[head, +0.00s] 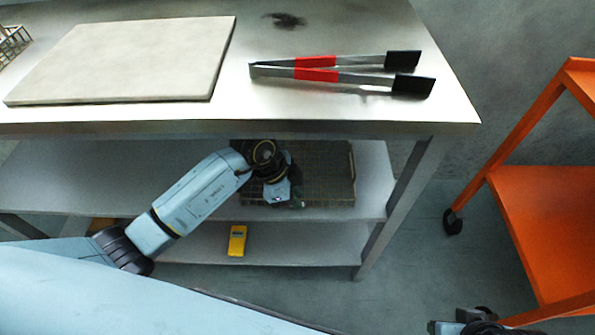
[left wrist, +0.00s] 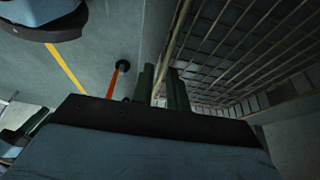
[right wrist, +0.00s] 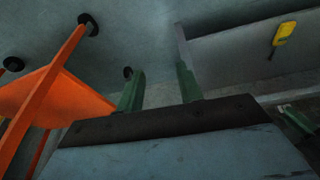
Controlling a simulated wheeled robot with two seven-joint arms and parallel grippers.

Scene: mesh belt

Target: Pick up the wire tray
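The wire tray (head: 328,178), a dark grid basket, sits on the shelf under the steel table, near that shelf's right end. In the left wrist view its mesh wall and rim (left wrist: 225,45) fill the upper right. My left gripper (head: 290,192) is at the tray's front left part, its fingers partly hidden in the head view. In the left wrist view the gripper (left wrist: 161,80) has its fingers close together, with the tray's rim between them. My right gripper (right wrist: 158,78) is open and empty, away from the tray, low at the right.
A yellow device (head: 237,240) lies on the lowest shelf. An orange cart (head: 540,210) stands at the right, with open floor between.

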